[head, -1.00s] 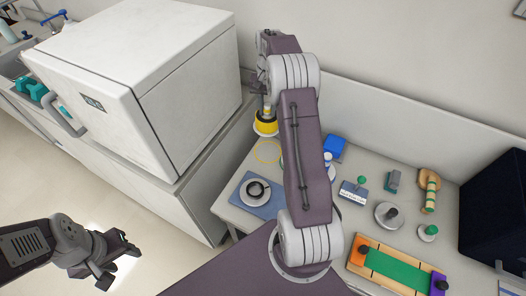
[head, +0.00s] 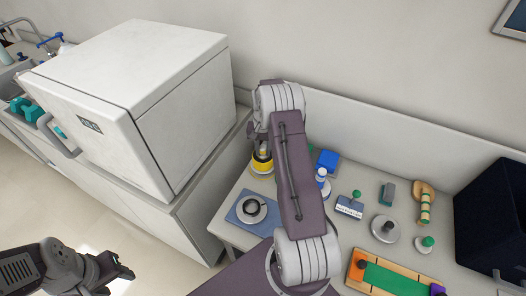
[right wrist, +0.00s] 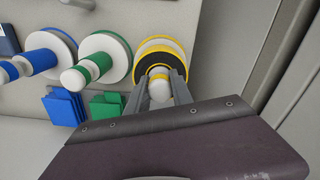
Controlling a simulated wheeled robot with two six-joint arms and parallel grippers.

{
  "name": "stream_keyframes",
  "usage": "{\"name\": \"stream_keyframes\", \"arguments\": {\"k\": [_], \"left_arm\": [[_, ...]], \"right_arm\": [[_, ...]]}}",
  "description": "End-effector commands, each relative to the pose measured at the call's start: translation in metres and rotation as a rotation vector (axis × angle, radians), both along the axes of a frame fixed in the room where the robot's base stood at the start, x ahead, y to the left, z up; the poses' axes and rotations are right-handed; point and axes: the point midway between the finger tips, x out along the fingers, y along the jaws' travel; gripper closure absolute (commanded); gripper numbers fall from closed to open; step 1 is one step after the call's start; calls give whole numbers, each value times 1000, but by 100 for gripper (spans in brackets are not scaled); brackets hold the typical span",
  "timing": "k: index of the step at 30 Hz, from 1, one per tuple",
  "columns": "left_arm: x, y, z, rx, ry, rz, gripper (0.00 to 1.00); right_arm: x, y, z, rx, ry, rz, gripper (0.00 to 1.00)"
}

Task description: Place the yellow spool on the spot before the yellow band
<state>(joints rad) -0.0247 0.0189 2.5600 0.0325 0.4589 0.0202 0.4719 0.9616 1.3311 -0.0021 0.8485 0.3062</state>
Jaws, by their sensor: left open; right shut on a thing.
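The yellow spool (head: 262,163), yellow with a dark top and a pale knob, stands upright at the left end of the table. My right gripper (right wrist: 160,82) is shut on its knob, seen from above in the right wrist view; in the head view my arm partly covers the table beside it. A thin yellow ring (right wrist: 160,40) shows just past the spool's upper edge in the right wrist view, so the spool overlaps it. I cannot tell whether the spool touches the table. My left gripper (head: 120,272) is open and empty over the floor.
Blue (right wrist: 40,62) and green (right wrist: 98,60) spools stand close beside the yellow one, with blue (right wrist: 65,107) and green (right wrist: 106,106) blocks nearby. A large white box (head: 130,105) stands left.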

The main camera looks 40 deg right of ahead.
Motion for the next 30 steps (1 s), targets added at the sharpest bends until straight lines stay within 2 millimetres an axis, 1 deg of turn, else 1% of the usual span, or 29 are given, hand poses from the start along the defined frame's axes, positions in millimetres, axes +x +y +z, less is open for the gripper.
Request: {"name": "stream_keyframes", "arguments": {"k": [1, 2, 8, 11, 12, 14, 15, 22, 25, 26, 28, 30], "left_arm": [[0, 0, 2, 0, 0, 0, 51], [0, 0, 2, 0, 0, 0, 51], [0, 0, 1, 0, 0, 0, 51], [0, 0, -1, 0, 0, 0, 51], [0, 0, -1, 0, 0, 0, 51], [0, 0, 0, 0, 0, 0, 51], [0, 0, 0, 0, 0, 0, 51], [0, 0, 0, 0, 0, 0, 51], [0, 0, 2, 0, 0, 0, 51], [0, 0, 0, 0, 0, 0, 51], [0, 0, -3, 0, 0, 0, 51], [0, 0, -6, 0, 0, 0, 51]], "right_arm": [[0, 0, -6, 1, 2, 0, 100], [0, 0, -8, 1, 1, 0, 100], [0, 0, -9, -1, -2, 0, 100], [0, 0, -12, -1, -1, 0, 100], [0, 0, -12, -1, -1, 0, 70], [0, 0, -12, -1, -1, 0, 53], [0, 0, -12, -1, -1, 0, 51], [0, 0, -12, -1, -1, 0, 51], [1, 0, -5, -1, -3, 0, 51], [1, -1, -2, -2, -4, 0, 51], [1, -1, 12, -3, -6, 0, 51], [2, -1, 30, -4, -7, 0, 51]]}}
